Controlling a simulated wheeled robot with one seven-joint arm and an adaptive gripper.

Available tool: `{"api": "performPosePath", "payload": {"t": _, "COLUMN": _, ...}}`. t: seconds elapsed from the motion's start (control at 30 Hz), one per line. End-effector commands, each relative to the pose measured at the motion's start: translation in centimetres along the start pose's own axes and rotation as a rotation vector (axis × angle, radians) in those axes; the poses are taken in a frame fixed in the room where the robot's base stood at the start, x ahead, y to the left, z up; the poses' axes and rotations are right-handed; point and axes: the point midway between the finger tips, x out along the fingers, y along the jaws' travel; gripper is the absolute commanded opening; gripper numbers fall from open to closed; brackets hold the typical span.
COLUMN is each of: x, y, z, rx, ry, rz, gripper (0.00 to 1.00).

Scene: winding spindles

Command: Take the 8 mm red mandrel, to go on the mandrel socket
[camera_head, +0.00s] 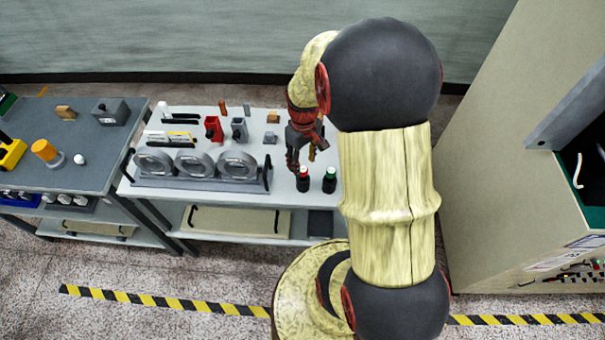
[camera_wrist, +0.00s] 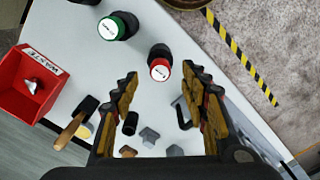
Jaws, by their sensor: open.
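The red-topped mandrel (camera_head: 303,179), a short black cylinder with a labelled red cap, stands upright near the front edge of the white table. It also shows in the wrist view (camera_wrist: 160,72), where its label is too small to read surely. A similar green-topped cylinder (camera_head: 329,180) stands to its right, and in the wrist view (camera_wrist: 117,26) it is just beyond it. My gripper (camera_head: 302,160) is above the table near the red one. In the wrist view its open, empty fingers (camera_wrist: 160,78) point at the red cap, apart from it. I cannot pick out the mandrel socket.
A rack with three grey rings (camera_head: 195,165) and black handles stands to the left. A red bin marked WASTE (camera_wrist: 25,80) and a wooden-handled tool (camera_wrist: 68,131) lie left in the wrist view. Several small grey pieces (camera_wrist: 149,135) are between the fingers. Another table (camera_head: 90,165) stands far left.

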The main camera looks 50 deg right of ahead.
Motion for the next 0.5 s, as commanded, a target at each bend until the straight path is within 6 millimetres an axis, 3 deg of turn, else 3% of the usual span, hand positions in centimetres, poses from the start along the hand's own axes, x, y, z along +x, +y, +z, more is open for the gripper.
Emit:
{"api": "performPosePath", "payload": {"t": 0.3, "x": 4.3, "y": -0.1, "z": 0.0, "rx": 0.001, "ry": -0.001, "rz": -0.001, "gripper": 0.45}}
{"api": "performPosePath", "payload": {"t": 0.5, "x": 4.7, "y": 0.0, "z": 0.0, "rx": 0.001, "ry": 0.000, "rz": 0.000, "gripper": 0.45}}
